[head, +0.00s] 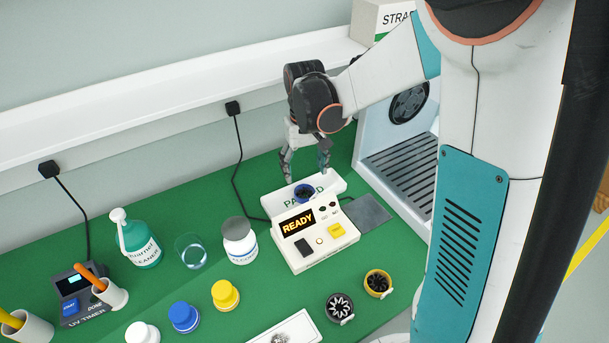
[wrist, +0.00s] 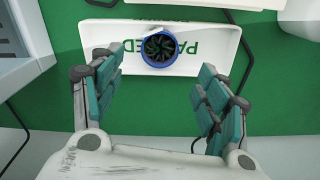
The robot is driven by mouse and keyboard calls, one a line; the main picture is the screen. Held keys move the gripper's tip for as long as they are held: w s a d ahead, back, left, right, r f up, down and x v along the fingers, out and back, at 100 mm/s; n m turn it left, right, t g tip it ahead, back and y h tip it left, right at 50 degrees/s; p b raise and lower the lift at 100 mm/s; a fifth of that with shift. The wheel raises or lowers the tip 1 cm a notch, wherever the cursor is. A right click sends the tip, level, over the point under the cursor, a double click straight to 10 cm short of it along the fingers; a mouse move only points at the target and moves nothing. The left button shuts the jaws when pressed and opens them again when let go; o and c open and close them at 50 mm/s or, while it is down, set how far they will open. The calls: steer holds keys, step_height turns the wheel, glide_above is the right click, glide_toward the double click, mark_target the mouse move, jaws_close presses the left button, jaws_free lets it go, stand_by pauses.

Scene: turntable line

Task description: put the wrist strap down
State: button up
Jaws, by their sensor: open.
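A small blue ring with a black finned centre (head: 304,191), which may be the wrist strap, lies in a white tray (head: 273,203) with partly covered green lettering. In the wrist view the ring (wrist: 160,48) sits near the middle of the tray (wrist: 222,62), over the letters. My gripper (head: 306,172) hangs over the tray, pointing down. Its two fingers (wrist: 158,70) are spread wide on either side of the ring, with clear gaps and nothing between the pads. I cannot tell the exact height of the fingertips.
A white device reading READY (head: 318,248) stands in front of the tray, a grey plate (head: 367,214) to its right. Black (head: 339,306) and yellow (head: 378,283) rings lie in front. Bottles (head: 240,241) stand left. A grated cabinet (head: 402,165) is close on the right.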

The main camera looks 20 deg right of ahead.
steer(key=s+r+t, duration=0.3)
steer(key=s+r, duration=0.7)
steer(key=r, duration=0.3)
steer(key=s+t, duration=0.4)
steer(key=s, duration=0.5)
steer(key=shift+s+r+p, duration=0.2)
steer(key=shift+r+p, duration=0.2)
